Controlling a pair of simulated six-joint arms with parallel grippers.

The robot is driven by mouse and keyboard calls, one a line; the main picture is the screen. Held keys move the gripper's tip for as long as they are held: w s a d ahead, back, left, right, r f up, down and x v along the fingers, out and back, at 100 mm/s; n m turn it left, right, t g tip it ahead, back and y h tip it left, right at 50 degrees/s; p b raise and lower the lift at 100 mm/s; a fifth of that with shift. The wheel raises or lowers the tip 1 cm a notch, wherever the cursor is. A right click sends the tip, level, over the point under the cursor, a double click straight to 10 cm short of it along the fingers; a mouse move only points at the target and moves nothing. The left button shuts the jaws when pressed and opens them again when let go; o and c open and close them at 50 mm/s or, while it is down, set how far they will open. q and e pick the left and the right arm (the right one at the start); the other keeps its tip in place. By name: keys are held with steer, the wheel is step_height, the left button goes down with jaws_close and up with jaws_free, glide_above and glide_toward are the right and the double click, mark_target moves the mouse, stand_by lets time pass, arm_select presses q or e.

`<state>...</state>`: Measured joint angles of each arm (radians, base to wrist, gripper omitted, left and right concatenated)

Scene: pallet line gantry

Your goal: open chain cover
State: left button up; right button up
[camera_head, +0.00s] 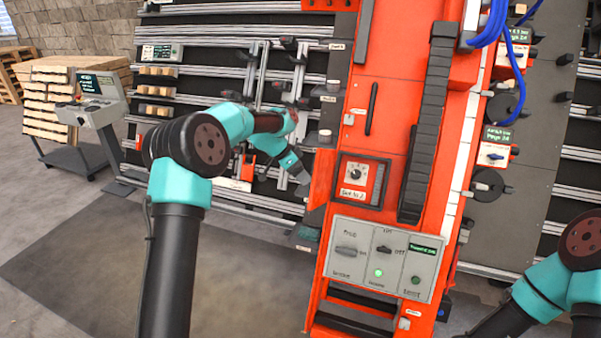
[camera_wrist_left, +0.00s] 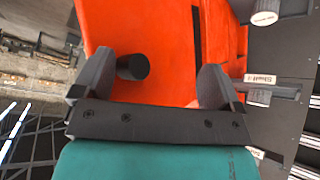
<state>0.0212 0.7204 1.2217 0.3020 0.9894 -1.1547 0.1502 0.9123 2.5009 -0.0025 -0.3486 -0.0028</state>
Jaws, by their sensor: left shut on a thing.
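In the head view my left gripper (camera_head: 301,177) is at the left edge of the orange machine, beside an orange flap (camera_head: 321,182) that I take for the chain cover. The flap stands out at the machine's left side. In the left wrist view the grey fingers stand wide apart over an orange panel (camera_wrist_left: 170,35), with a black round knob (camera_wrist_left: 132,67) between them, nearer the left finger. The gripper is shut on the cover, but the exact contact is hard to see. My right arm shows at the lower right; its gripper is out of view.
The orange machine carries a black handle (camera_head: 371,108), a dial box (camera_head: 361,181) and a grey switch panel (camera_head: 382,257) with a lit green lamp. Rails and a rack stand behind my left arm. A console (camera_head: 92,100) is at the left. The floor at lower left is clear.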

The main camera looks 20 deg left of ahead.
arm_select(q)
steer(key=shift+f, duration=0.7)
steer(key=shift+c, duration=0.2)
steer(key=shift+s+a+r, duration=0.1)
steer(key=shift+a+r, duration=0.25)
steer(key=shift+r, duration=0.15)
steer(key=shift+c, duration=1.1)
steer(key=v, duration=1.7)
steer(key=shift+d+r, duration=0.2)
steer(key=shift+r, duration=0.2)
steer(key=shift+c, duration=0.4)
steer(key=shift+f, duration=0.1)
